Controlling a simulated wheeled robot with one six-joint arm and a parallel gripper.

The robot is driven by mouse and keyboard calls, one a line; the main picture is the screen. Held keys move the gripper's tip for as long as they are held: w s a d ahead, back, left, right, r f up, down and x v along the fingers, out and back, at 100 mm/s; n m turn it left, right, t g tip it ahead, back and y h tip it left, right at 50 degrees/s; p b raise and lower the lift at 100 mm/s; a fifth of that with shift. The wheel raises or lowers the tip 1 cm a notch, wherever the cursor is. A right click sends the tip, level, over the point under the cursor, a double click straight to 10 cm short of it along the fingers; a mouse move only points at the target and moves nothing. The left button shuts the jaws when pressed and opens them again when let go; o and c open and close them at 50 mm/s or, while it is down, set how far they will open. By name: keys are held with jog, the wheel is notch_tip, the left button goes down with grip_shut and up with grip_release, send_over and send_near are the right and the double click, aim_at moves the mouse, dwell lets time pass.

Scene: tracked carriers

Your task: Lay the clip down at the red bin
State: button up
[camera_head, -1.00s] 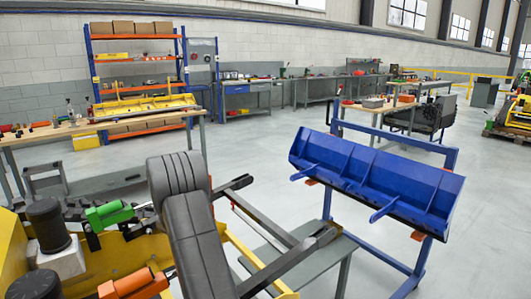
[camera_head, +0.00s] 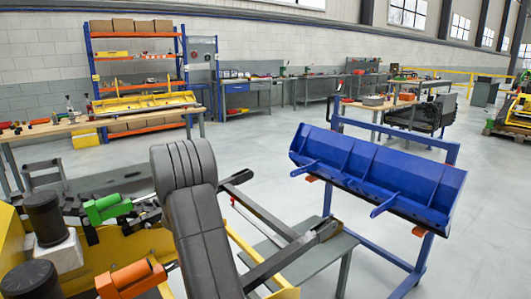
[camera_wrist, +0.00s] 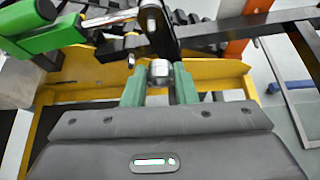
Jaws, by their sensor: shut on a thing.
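My gripper (camera_wrist: 159,84) is in the wrist view, its green fingers closed on a small silvery piece, which I take to be the clip (camera_wrist: 159,72). The fingers cover part of it, so its full shape is unclear. It is in front of a dark bar and yellow machine frame; I cannot tell whether it touches them. In the head view my arm hides the gripper and the clip. A small reddish box on a table at the far right may be the red bin (camera_head: 406,97); I cannot be sure.
Close by are a yellow machine with a green cylinder (camera_head: 106,208) and an orange cylinder (camera_head: 131,277), and grey lift arms (camera_head: 290,259). A blue bucket attachment (camera_head: 378,178) stands on a blue frame to the right. A wooden bench (camera_head: 60,132) is at left. Open floor lies beyond.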

jog(key=s+d+m+h+p, duration=0.1)
jog(key=s+d, duration=0.3)
jog(key=d, duration=0.7)
jog(key=s+d+r+m+t+h+p, duration=0.1)
jog(key=s+d+p, duration=0.2)
jog(key=d, duration=0.8)
jog(key=s+d+m+h+p, duration=0.1)
jog(key=s+d+m+p, duration=0.1)
jog(key=s+d, duration=0.4)
jog(key=d, duration=0.5)
jog(key=shift+d+r+t+h, duration=0.3)
jog(key=shift+d+t+h, duration=0.1)
